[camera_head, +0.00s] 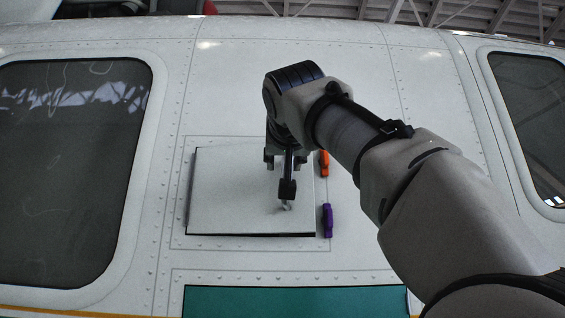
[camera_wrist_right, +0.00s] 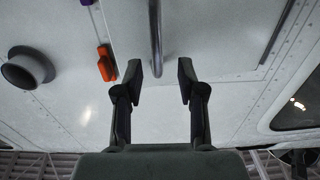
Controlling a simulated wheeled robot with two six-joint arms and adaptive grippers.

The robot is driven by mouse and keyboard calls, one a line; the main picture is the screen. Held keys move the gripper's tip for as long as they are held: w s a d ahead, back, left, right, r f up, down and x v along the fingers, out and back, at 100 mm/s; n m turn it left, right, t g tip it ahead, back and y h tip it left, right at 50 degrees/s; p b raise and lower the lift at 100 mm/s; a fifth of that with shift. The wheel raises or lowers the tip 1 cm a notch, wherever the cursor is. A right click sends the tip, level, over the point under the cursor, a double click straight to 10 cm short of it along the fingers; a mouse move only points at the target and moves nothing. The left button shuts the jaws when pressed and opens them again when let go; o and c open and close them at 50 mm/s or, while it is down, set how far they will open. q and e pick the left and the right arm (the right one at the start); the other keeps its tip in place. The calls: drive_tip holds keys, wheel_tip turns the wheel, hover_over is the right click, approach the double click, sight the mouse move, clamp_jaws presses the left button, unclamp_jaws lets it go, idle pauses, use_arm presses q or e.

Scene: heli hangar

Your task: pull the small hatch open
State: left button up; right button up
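The small hatch (camera_head: 232,190) is a white, nearly square panel on the aircraft's side, with a dark line along its left and bottom edges. I cannot tell whether it stands slightly ajar. Its metal handle bar (camera_wrist_right: 155,38) shows in the right wrist view, and its lower end (camera_head: 287,206) shows in the head view; my gripper hides the rest. My right gripper (camera_head: 287,188) is in front of the hatch's right half. In the right wrist view its two fingers (camera_wrist_right: 159,81) are apart, with the bar's end between their tips, touching neither visibly. My left gripper is not in view.
An orange clip (camera_head: 324,163) and a purple clip (camera_head: 328,220) sit by the hatch's right edge. Dark windows lie left (camera_head: 70,170) and right (camera_head: 530,120). A teal panel (camera_head: 295,302) is below. A grey round fitting (camera_wrist_right: 27,68) protrudes beyond the clips in the wrist view.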

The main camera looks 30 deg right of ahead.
drive_tip(key=x, duration=0.2)
drive_tip(key=p+x, duration=0.1)
drive_tip(key=x, duration=0.1)
drive_tip(key=f+x, duration=0.1)
drive_tip(key=shift+w+d, duration=0.2)
drive_tip(key=shift+d, duration=0.35)
drive_tip(key=shift+w+f, duration=0.2)
drive_tip(key=shift+w, duration=0.05)
drive_tip(key=shift+s+a+r, duration=0.1)
drive_tip(key=shift+s+a, duration=0.05)
drive_tip(key=shift+s+a+r, duration=0.15)
drive_tip(key=shift+s+a, duration=0.15)
drive_tip(key=c, duration=0.4)
drive_tip(key=shift+s+a+r, duration=0.1)
drive_tip(key=shift+s+a, duration=0.05)
drive_tip(key=shift+s, duration=0.15)
clamp_jaws()
drive_tip(key=shift+w+d, duration=0.25)
drive_tip(key=shift+d, duration=0.05)
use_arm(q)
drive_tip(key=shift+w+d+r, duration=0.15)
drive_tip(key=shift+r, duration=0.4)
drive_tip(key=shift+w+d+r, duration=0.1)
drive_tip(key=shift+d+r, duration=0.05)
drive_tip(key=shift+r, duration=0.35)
use_arm(e)
drive_tip(key=shift+s, duration=0.1)
